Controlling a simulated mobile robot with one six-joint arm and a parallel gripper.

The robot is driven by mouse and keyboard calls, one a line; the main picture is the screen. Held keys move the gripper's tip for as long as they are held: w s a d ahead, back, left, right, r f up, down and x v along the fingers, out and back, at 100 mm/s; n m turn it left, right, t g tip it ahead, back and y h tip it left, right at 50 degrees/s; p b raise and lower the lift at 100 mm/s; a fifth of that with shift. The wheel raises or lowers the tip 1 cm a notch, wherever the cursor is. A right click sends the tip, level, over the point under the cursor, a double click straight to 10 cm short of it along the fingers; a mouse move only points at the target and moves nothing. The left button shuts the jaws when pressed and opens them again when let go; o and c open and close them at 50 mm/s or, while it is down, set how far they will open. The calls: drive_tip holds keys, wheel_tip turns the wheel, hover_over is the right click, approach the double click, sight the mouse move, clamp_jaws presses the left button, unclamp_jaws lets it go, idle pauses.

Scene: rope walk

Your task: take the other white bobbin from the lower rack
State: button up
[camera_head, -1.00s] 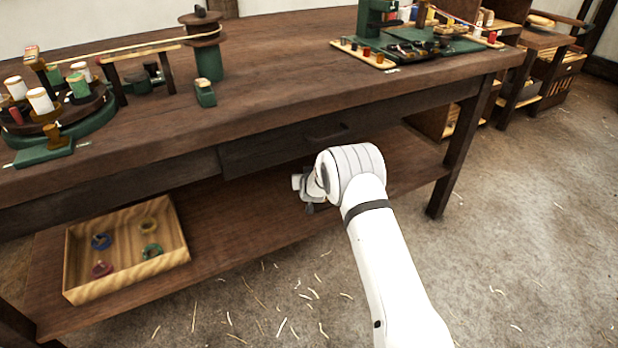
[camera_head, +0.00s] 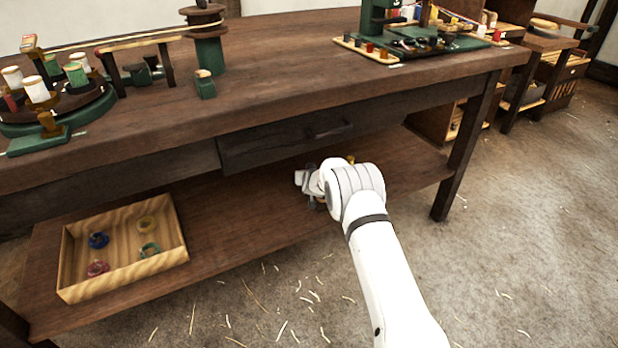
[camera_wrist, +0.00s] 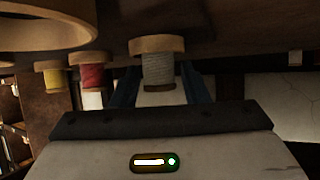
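In the wrist view a bobbin with pale grey-white thread (camera_wrist: 158,70) and a wooden flange is straight ahead, between the two dark blue fingers of my gripper (camera_wrist: 158,88). The fingers are apart, with gaps on both sides of the bobbin; contact is not visible. A red bobbin (camera_wrist: 92,76) and a yellow bobbin (camera_wrist: 54,80) are left of it. A white piece (camera_wrist: 92,99) shows below the red one. In the head view my gripper (camera_head: 308,186) is beneath the drawer, above the lower shelf (camera_head: 235,222); my arm hides what is beyond it.
A wooden tray (camera_head: 75,285) with several coloured rings stands on the shelf at left. The drawer (camera_head: 285,143) and tabletop (camera_head: 270,60) are overhead. A table leg (camera_head: 462,150) stands right. A large wooden ring (camera_wrist: 45,28) fills the upper left of the wrist view.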

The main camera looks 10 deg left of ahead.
drive_tip(key=c, duration=0.7)
